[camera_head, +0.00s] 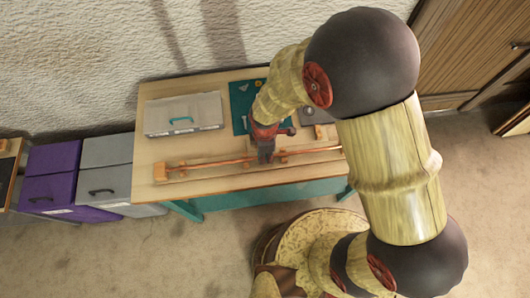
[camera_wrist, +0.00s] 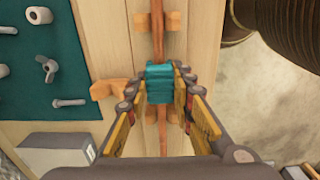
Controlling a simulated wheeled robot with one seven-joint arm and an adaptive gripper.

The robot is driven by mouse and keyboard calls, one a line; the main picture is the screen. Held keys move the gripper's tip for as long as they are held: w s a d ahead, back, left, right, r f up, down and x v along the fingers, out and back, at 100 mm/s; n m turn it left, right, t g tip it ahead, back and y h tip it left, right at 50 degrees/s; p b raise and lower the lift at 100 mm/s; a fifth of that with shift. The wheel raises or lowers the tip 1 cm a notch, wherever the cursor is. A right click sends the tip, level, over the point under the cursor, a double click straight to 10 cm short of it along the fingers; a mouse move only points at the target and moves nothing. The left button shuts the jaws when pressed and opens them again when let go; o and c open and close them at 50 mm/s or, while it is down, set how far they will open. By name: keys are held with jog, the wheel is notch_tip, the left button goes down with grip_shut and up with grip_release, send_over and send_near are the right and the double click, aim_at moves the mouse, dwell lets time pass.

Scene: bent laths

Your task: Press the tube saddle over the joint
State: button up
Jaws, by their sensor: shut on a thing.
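My gripper (camera_head: 265,156) is over the middle of the long bent lath (camera_head: 215,163) on the table. In the wrist view, my gripper (camera_wrist: 160,92) is shut on a ribbed teal block (camera_wrist: 159,72), which looks like the tube saddle. The lath (camera_wrist: 158,22) runs under the saddle and shows above and below it in the picture. The joint is not visible, hidden under the saddle or fingers. I cannot tell whether the saddle touches the lath. In the head view my gripper hides the saddle.
Wooden blocks (camera_wrist: 172,22) flank the lath; another (camera_wrist: 108,90) lies left of the saddle. A teal mat (camera_wrist: 75,75) holds small hardware. A pale case (camera_head: 183,113) stands at the back left of the table (camera_head: 225,182). Purple (camera_head: 50,175) and grey drawers stand left.

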jog(key=shift+f, duration=0.4)
jog(key=o, duration=1)
jog(key=shift+r, duration=0.15)
jog(key=shift+r+p, duration=2.35)
jog(key=shift+r, duration=1.1)
